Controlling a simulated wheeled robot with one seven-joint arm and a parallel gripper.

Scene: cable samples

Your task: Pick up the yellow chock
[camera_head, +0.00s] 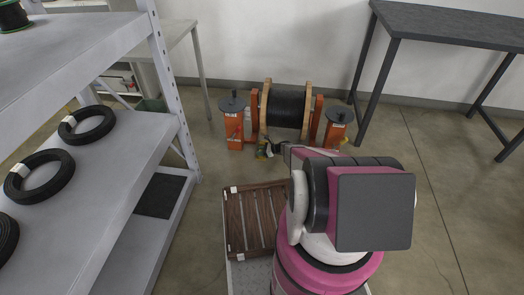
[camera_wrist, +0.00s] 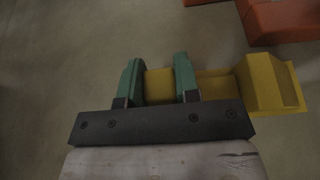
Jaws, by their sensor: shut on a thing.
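The yellow chock (camera_wrist: 262,85) shows in the wrist view. Its narrow bar runs between the two green fingers of my gripper (camera_wrist: 159,82), and its thick wedge end sticks out to the right. My gripper is shut on the bar. In the head view, a small part of my gripper (camera_head: 263,149) shows in front of the orange stand, with my arm covering much of that area. The chock is small and hard to make out there. I cannot tell whether the chock touches the floor.
An orange reel stand (camera_head: 235,130) holds a black cable drum (camera_head: 286,108) close to my gripper. A grey shelf (camera_head: 120,150) with black cable coils (camera_head: 87,124) stands at the left. A dark table (camera_head: 450,24) stands at the right. Floor (camera_head: 440,180) is clear at the right.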

